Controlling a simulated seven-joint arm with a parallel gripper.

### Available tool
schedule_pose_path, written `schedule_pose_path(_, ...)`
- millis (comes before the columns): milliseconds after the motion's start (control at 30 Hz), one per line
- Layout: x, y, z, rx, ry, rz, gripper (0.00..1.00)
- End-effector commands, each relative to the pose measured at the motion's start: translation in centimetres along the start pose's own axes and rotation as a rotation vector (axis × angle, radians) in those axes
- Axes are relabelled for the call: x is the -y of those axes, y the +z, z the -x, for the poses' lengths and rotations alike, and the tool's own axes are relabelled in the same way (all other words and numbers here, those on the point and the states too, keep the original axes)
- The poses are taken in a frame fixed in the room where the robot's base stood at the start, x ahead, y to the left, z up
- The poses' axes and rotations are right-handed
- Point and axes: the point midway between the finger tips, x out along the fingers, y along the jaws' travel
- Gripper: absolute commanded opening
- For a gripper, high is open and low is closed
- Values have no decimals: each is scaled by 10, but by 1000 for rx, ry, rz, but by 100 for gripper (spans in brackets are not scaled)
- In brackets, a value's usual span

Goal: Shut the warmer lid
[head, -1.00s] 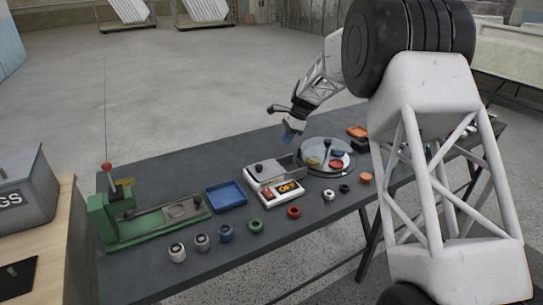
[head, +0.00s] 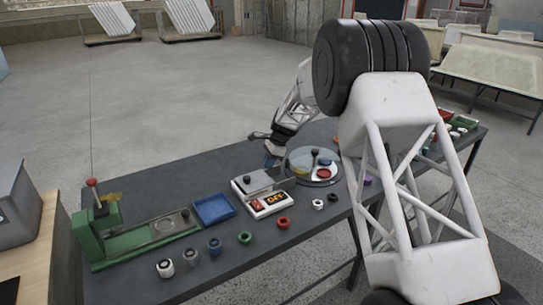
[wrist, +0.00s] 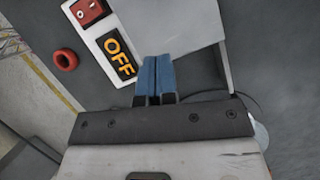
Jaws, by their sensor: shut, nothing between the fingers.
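The warmer (head: 271,204) is a white box on the dark table, with a red switch and an OFF sign on its front. Its grey lid (head: 262,183) with a dark knob lies on top, and it also shows in the wrist view (wrist: 180,25). In the wrist view an uncovered grey recess shows beyond the lid's edge, partly hidden by my gripper. My gripper (head: 271,163) is at the warmer's back right. Its blue fingers (wrist: 156,75) are shut and empty, close to the lid's edge; I cannot tell whether they touch it.
A round glass-lidded dish (head: 315,164) stands right of the warmer. A blue tray (head: 214,209) and a green press (head: 140,240) are to the left. Several small rings and jars line the front, including a red ring (head: 283,222). My arm hides part of the table's right.

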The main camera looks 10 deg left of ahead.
Motion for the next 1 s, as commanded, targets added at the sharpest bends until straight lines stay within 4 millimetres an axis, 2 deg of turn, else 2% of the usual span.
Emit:
schedule_pose_path(233, 0, 1, -38, 1, 2, 0, 0)
schedule_pose_path(300, 0, 13, -39, 0, 0, 3, 0)
schedule_pose_path(533, 0, 32, -47, 0, -1, 1, 0)
schedule_pose_path(1000, 0, 38, -49, 0, 0, 0, 0)
